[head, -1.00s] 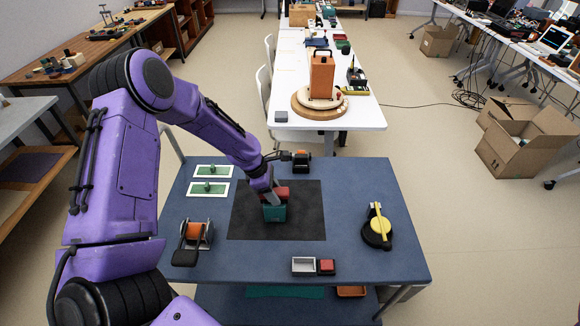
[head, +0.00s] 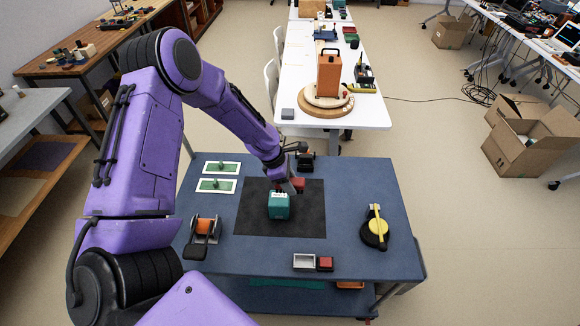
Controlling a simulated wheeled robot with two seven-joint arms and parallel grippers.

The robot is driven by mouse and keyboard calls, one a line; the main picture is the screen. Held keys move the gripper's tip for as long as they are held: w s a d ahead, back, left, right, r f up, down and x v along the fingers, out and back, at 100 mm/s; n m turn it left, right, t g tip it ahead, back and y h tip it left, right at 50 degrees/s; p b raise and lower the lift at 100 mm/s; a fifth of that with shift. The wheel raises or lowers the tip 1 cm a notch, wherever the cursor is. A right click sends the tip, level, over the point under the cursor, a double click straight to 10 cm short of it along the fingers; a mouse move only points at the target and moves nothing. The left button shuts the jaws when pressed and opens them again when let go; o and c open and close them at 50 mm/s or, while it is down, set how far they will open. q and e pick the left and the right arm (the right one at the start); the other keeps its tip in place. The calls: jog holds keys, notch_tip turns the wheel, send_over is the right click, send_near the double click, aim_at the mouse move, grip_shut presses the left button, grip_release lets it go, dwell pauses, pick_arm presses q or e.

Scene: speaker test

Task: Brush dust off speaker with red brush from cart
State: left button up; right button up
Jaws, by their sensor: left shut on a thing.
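A small teal box (head: 278,207) with white marks on its top edge stands on the black mat (head: 308,222) on the blue cart (head: 365,190); it looks like the speaker. My left gripper (head: 297,184) is just behind and right of the box's top. It is shut on a small red thing (head: 299,182), which looks like the red brush. Its bristles are too small to make out, and I cannot tell whether it touches the box. My right gripper is not in view.
Two green-and-white cards (head: 217,185), an orange-and-black device (head: 203,231), a grey tray (head: 304,261), a red block (head: 325,263) and a yellow-and-black round tool (head: 375,230) lie around the mat. Behind the cart, a white table holds an orange box (head: 328,73). The mat's right side is clear.

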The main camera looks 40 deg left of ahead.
pick_arm(q)
jog(key=shift+s+r+p, duration=0.15)
jog(key=shift+r+p, duration=0.15)
jog(key=shift+r, duration=0.95)
jog(key=shift+a, duration=0.1)
